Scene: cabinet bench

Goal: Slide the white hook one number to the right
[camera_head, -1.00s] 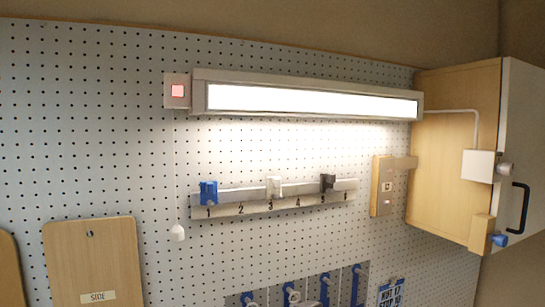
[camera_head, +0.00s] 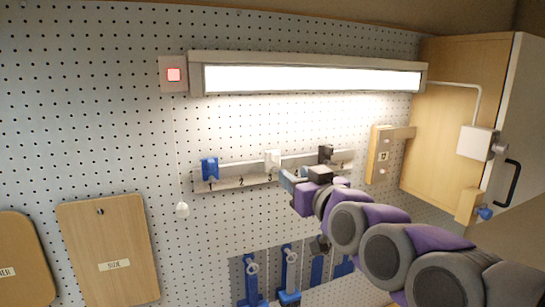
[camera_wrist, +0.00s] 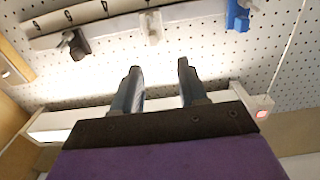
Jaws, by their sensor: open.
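The white hook (camera_head: 272,158) sits on the numbered rail (camera_head: 225,183), at the number 3 in the earlier head view. A blue hook (camera_head: 209,168) is at the rail's left end and a black hook (camera_head: 325,153) is toward its right. My gripper (camera_head: 290,176) is open and empty, just below and right of the white hook in the head view, covering part of the rail and its numbers. In the wrist view the white hook (camera_wrist: 151,27) shows beyond the two spread fingertips (camera_wrist: 158,70), apart from them.
A lit lamp (camera_head: 312,79) with a red switch (camera_head: 174,75) runs above the rail. A pull cord knob (camera_head: 182,210) hangs at left. A wooden block (camera_head: 380,155) and a cabinet (camera_head: 445,120) are at right. Blue-handled tools (camera_head: 290,270) hang below.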

